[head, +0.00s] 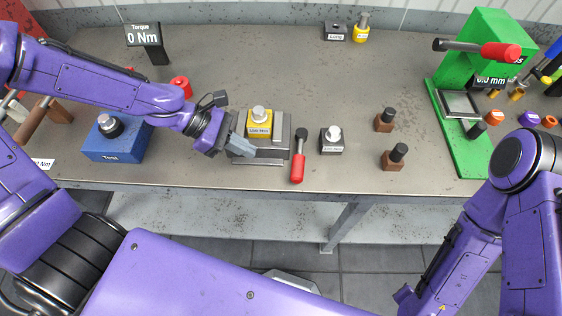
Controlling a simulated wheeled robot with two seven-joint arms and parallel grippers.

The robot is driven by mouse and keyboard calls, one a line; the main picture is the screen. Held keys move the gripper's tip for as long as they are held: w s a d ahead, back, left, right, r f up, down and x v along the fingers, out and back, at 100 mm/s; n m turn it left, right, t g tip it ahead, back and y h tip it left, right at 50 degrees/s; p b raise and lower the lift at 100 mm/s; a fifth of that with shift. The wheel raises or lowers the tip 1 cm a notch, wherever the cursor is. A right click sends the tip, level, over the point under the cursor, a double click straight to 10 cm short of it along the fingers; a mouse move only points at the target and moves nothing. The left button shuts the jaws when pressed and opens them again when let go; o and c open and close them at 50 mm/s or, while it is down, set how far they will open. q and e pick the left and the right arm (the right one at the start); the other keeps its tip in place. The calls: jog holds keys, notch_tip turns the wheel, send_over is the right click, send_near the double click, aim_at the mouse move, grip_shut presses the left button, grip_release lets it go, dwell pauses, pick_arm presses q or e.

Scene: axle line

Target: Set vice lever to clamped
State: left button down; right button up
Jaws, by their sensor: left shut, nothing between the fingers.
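The grey vice (272,154) sits near the front edge of the bench, left of the picture's middle. A yellow block (259,128) with a silver knob on top sits between its jaws. The vice lever has a red handle (297,170) and a black pivot end, at the vice's right side. The handle points toward the front edge of the bench. My left gripper (246,149) is shut and empty at the vice's left side, partly covering it; I cannot tell if they touch. It is apart from the lever. My right arm shows at lower right, its gripper out of view.
Two brown blocks with black knobs (392,160) stand farther right, before a green press (468,120). A blue test block (115,143) is at left. The bench behind the vice is mostly clear.

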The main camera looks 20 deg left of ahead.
aim_at(299, 155)
pick_arm(q)
jog(key=b+x, duration=0.1)
jog(key=x, duration=0.5)
jog(key=shift+s+a+f, duration=0.1)
jog(key=shift+s+f, duration=0.05)
jog(key=d, duration=0.2)
jog(key=w+d, duration=0.1)
jog(key=shift+d+f, duration=0.2)
jog(key=shift+f, duration=0.2)
jog(key=shift+d, duration=0.3)
